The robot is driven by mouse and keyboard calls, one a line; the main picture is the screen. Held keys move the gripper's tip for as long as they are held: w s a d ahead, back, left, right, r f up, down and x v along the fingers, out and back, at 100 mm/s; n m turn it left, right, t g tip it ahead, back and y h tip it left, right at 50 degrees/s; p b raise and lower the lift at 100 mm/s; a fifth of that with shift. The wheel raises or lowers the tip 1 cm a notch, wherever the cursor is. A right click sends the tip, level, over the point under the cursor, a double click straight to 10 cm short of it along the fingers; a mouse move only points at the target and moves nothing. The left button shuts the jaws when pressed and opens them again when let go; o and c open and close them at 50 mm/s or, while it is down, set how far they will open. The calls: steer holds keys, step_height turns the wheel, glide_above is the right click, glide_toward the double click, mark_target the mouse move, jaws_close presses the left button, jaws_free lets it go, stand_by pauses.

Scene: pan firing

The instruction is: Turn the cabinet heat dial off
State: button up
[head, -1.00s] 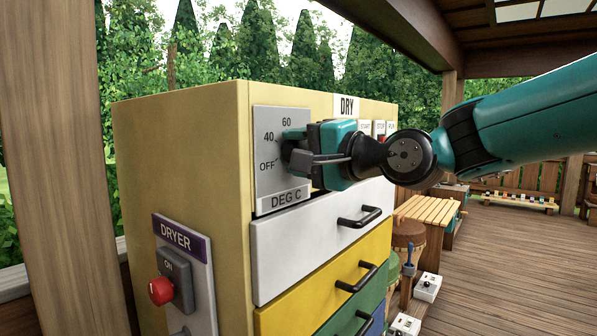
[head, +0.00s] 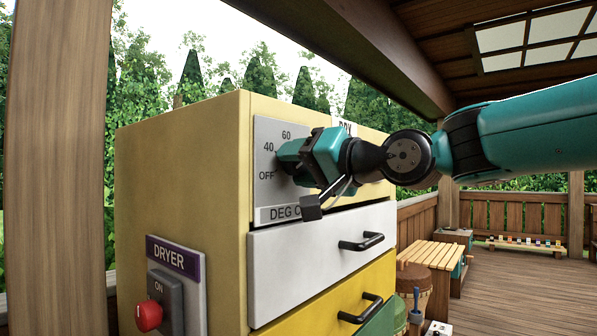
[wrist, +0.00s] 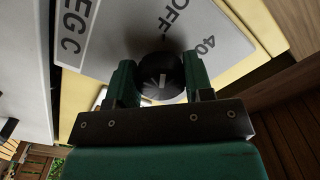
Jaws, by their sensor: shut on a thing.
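The heat dial (wrist: 163,78) is a round black knob with a white mark, on a grey plate (head: 267,142) marked OFF, 40, 60 and DEG C. The plate is on the upper front of the yellow cabinet (head: 185,148). In the wrist view my gripper (wrist: 160,82) has one green finger on each side of the knob and is shut on it. I cannot tell exactly which marking the white mark points to. In the head view my gripper (head: 284,160) hides the dial, and its body is tilted at the plate.
A DRYER panel (head: 190,285) with a red knob (head: 149,315) is on the cabinet's left side. White and yellow drawers with black handles (head: 361,241) jut out below the dial. A wooden bench (head: 432,255) stands on the deck to the right.

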stand_by(0.4)
steer(key=o, duration=0.9)
steer(key=shift+d, duration=0.1)
steer(key=b+v, duration=0.4)
steer(key=v, duration=1.3)
steer(key=shift+s, duration=0.15)
